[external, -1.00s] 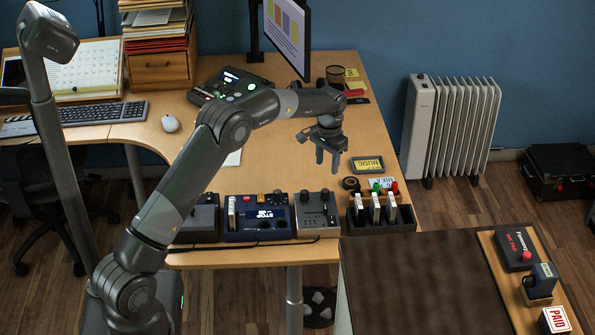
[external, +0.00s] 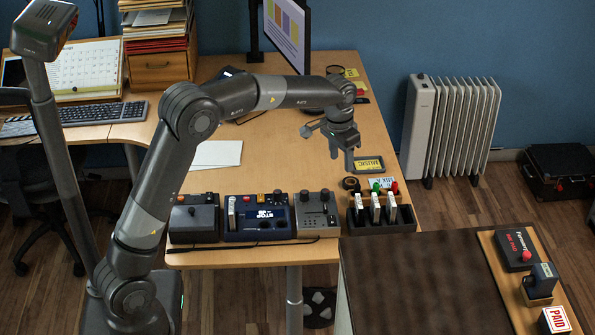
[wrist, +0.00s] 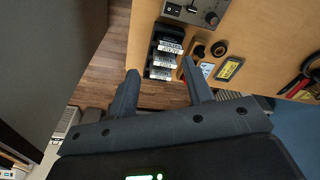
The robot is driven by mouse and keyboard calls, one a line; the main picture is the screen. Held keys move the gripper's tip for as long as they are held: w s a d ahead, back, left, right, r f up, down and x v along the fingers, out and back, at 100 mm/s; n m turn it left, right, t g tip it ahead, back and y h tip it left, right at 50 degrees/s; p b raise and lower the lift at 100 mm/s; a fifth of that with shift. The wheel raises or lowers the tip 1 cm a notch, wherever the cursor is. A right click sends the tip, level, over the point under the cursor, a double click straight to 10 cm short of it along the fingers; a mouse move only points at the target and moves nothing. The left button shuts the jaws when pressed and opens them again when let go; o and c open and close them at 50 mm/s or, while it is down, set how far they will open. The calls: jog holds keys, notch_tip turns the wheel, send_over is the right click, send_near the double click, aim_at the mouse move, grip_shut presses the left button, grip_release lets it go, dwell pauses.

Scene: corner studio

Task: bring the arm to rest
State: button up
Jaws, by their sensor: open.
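My gripper (external: 343,158) hangs above the right part of the wooden desk (external: 270,160), fingers pointing down, open and empty. In the external view its fingertips are left of the yellow MUSIC label piece (external: 368,165). In the wrist view my gripper (wrist: 160,90) has its two fingers spread apart with nothing between them. My arm reaches across the desk from the lower left with its elbow raised.
A black rack (external: 381,217) with several labelled cards stands at the desk's front right edge, beside a row of control boxes (external: 258,218). A monitor (external: 288,35) stands behind my arm. A brown table (external: 425,285) holds stamps at the right.

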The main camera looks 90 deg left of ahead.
jog(key=s+d+r+m+t, duration=0.1)
jog(key=s+d+r, duration=0.3)
jog(key=d, duration=0.4)
jog(key=s+d+r+m+t, duration=0.1)
jog(key=s+d+r, duration=0.25)
jog(key=d, duration=0.45)
jog(key=s+d+r+m, duration=0.1)
jog(key=s+d+r, duration=0.25)
jog(key=d, duration=0.35)
jog(key=s+d+f+m+t, duration=0.1)
jog(key=s+d+f, duration=0.1)
jog(key=s+d, duration=0.4)
jog(key=s+d+f+m+t+h, duration=0.1)
jog(key=s+d+f+m, duration=0.1)
jog(key=s+d, duration=0.5)
jog(key=s, duration=0.4)
jog(key=shift+s+f+t, duration=0.3)
jog(key=shift+s, duration=0.1)
